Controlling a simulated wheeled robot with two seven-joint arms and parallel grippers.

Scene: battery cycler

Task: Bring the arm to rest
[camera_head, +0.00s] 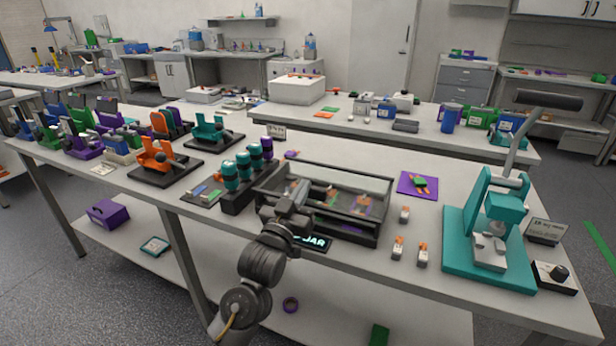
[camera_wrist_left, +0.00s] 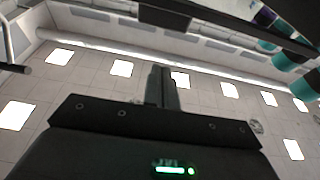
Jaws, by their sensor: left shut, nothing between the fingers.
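My left arm comes in from the bottom of the head view, and its gripper (camera_head: 290,197) is over the front left part of a dark clear-sided box (camera_head: 368,234) on the bench. In the left wrist view the two fingers (camera_wrist_left: 161,86) are together with nothing between them. That view looks up at the ceiling and its lit panels. I cannot tell whether the gripper touches the box. My right gripper is in neither view.
Teal bottles (camera_head: 230,177) stand in a rack just left of the gripper. A teal press (camera_head: 490,215) stands at the bench's right end. Small orange-topped pieces (camera_head: 398,247) and a purple mat (camera_head: 408,184) lie between. Orange and teal fixtures (camera_head: 158,165) stand to the left.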

